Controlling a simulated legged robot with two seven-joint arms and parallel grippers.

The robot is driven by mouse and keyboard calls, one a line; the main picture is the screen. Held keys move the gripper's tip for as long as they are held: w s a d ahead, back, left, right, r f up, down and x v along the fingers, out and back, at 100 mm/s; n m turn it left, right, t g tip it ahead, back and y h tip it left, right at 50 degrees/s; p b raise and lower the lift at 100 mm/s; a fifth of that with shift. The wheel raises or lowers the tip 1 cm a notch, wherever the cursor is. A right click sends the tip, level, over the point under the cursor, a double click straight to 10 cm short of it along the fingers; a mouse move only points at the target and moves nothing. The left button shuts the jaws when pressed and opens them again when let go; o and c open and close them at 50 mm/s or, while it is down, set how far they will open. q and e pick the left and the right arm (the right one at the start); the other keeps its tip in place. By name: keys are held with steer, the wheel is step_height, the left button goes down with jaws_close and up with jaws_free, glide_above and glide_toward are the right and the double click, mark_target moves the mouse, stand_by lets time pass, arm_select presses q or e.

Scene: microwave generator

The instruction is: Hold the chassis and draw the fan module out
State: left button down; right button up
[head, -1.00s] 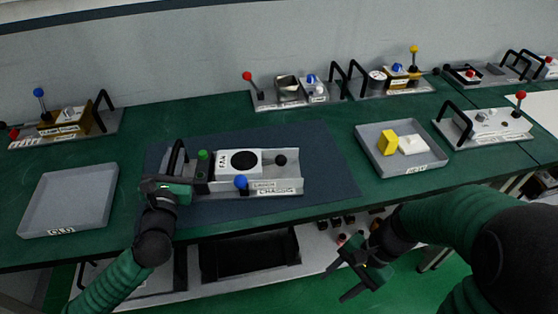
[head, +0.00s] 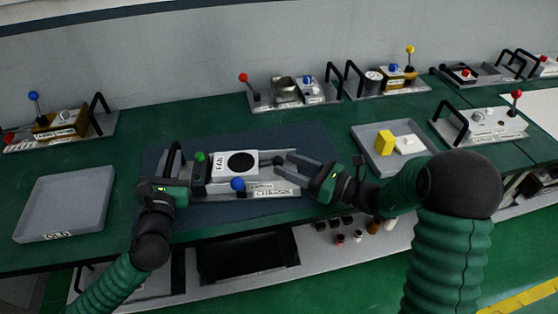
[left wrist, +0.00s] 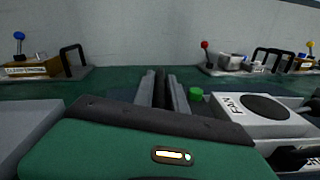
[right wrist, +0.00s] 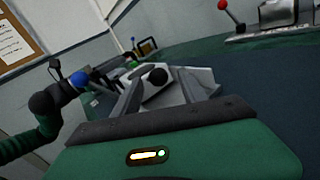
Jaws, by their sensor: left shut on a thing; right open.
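The chassis (head: 285,190) is a light grey tray with a black handle (head: 172,160) at its left end. The white fan module (head: 222,169), with a dark round fan, sits in it and also shows in the left wrist view (left wrist: 235,118). A black knob (head: 279,160) is at the module's right end. My left gripper (head: 172,178) is shut on the chassis handle, which shows between its fingers in the left wrist view (left wrist: 161,88). My right gripper (head: 287,164) is open at the knob, which appears between its fingers in the right wrist view (right wrist: 155,77). Contact is unclear.
A green knob (head: 200,157) and a blue knob (head: 238,184) stand beside the module. An empty grey tray (head: 64,202) is at left. Another tray (head: 372,160) at right holds a yellow block and a white piece. Several other devices line the back.

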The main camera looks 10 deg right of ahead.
mark_target(281, 161)
steer(key=x, duration=0.3)
steer(key=shift+w+a, duration=0.2)
steer(key=c, duration=1)
steer(key=shift+d, duration=0.15)
jaws_close()
steer(key=shift+d, duration=0.15)
